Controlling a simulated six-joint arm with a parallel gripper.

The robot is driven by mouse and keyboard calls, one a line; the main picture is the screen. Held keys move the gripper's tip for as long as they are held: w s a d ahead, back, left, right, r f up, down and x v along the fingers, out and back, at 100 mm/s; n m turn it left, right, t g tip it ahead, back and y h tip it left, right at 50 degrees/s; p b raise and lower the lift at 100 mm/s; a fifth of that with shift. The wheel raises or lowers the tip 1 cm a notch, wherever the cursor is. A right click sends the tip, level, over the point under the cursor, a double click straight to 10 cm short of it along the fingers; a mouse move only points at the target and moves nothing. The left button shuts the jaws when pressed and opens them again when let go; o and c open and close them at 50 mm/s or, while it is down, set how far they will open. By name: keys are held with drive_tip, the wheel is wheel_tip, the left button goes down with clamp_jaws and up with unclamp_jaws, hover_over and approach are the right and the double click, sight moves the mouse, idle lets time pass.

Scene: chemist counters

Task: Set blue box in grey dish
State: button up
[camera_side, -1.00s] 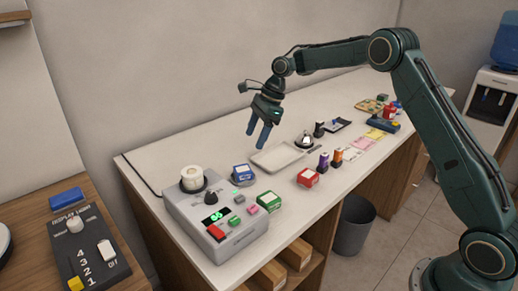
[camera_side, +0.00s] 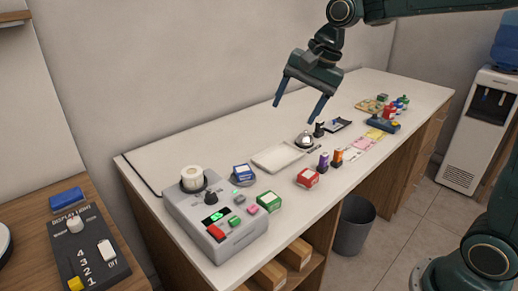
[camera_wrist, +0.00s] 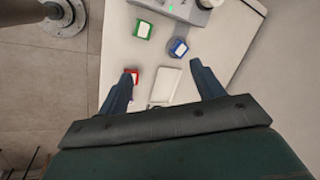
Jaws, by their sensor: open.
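The small blue box (camera_side: 242,172) with a white top label sits in the round grey dish (camera_side: 237,183), just behind the grey machine. My gripper (camera_side: 297,112) is open and empty, raised well above the counter, to the right of the box and dish. In the wrist view its two fingers (camera_wrist: 162,72) are spread wide with nothing between them.
A white tray (camera_side: 270,160) lies right of the dish. A green box (camera_side: 269,200) and a red box (camera_side: 307,178) stand nearer the counter's front edge. A bell (camera_side: 305,140) and small bottles stand farther right. The counter behind the tray is clear.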

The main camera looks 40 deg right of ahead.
drive_tip(key=s+f+n+t+h, duration=0.1)
drive_tip(key=s+n, duration=0.5)
drive_tip(key=s, duration=0.6)
drive_tip(key=s+d+f+n+t+h, duration=0.1)
drive_tip(key=s+n, duration=0.4)
drive_tip(key=s, duration=0.7)
drive_tip(key=shift+d+f+n, duration=0.25)
drive_tip(key=shift+f+n, duration=0.15)
